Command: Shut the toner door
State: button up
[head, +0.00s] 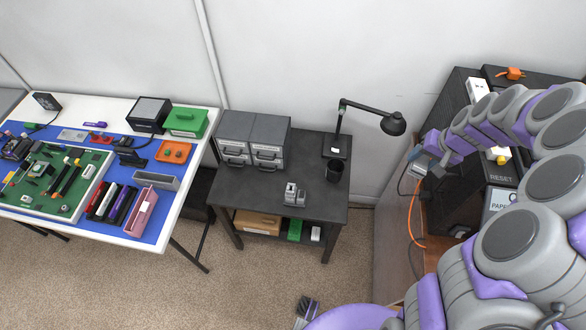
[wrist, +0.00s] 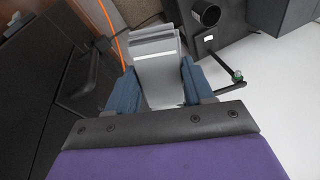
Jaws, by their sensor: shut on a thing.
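The black printer (head: 455,195) stands at the right in the head view, partly hidden by my arm. My gripper (head: 420,162) is at its left side. In the wrist view, my gripper (wrist: 158,80) has its blue fingers shut on a light grey flat-sided piece (wrist: 158,55). I cannot tell whether this piece belongs to the printer. A black panel with a loop-shaped handle (wrist: 88,90) fills the left of the wrist view, beside the gripper and apart from it. I cannot tell for sure which panel is the toner door, or how far it stands open.
An orange cable (head: 413,215) hangs below my gripper. A white workbench (head: 175,220) is farther left. Carpet lies open between.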

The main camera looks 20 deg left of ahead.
jog(key=w+a+f+b, duration=0.1)
jog(key=w+a+f, duration=0.4)
jog(key=w+f, duration=0.1)
jog(key=n+g+h+b, duration=0.2)
jog(key=n+h+b, duration=0.1)
send_over(305, 174)
notch_tip(305, 174, down, 19)
notch_tip(305, 174, down, 10)
jog(key=shift+a+r+b, duration=0.15)
jog(key=shift+r+b, duration=0.05)
jog(key=shift+b, duration=0.8)
jog(key=shift+f, duration=0.1)
jog(key=o, duration=1.3)
